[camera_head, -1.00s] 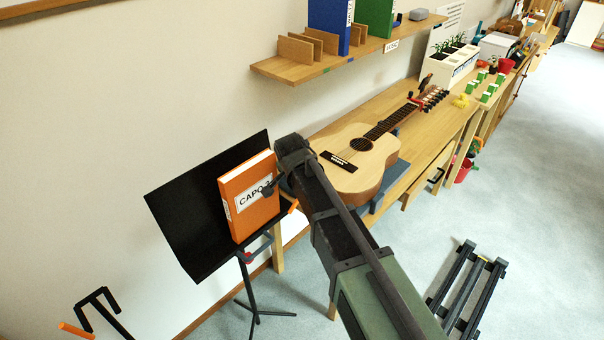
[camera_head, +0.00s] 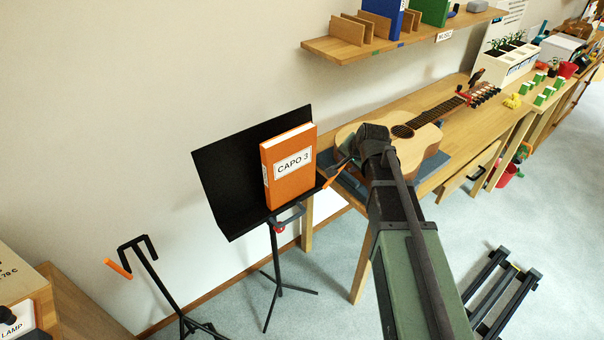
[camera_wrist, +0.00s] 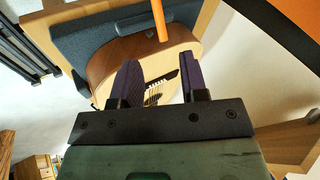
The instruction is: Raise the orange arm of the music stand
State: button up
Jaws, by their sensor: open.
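The black music stand (camera_head: 222,185) stands by the wall with an orange book labelled CAPO 3 (camera_head: 290,165) upright on it. Its short orange arm (camera_head: 336,175) sticks out at the lower right of the desk, slanting up to the right. In the wrist view the orange arm (camera_wrist: 159,20) comes down from the top edge, in line with the gap between the fingers. My gripper (camera_head: 345,161) is close to the orange arm in the head view. In the wrist view the gripper (camera_wrist: 158,64) is open and empty, with the arm's end just beyond the fingertips.
A guitar (camera_head: 408,150) lies on a blue-grey support on the wooden bench (camera_head: 470,130), right behind my gripper. A wooden shelf (camera_head: 400,40) is above. A second black stand (camera_head: 150,262) with an orange piece is at the left. A black rack (camera_head: 500,290) lies on the floor.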

aim_at(341, 168)
jog(key=shift+n, duration=0.3)
jog(key=b+x, duration=0.4)
jog(key=x, duration=0.1)
jog(key=b+x, duration=0.5)
jog(key=x, duration=0.1)
jog(key=shift+w+d+r, duration=0.1)
jog(key=shift+w+d, duration=0.1)
jog(key=shift+d, duration=0.05)
jog(key=shift+r, duration=0.15)
grip_shut()
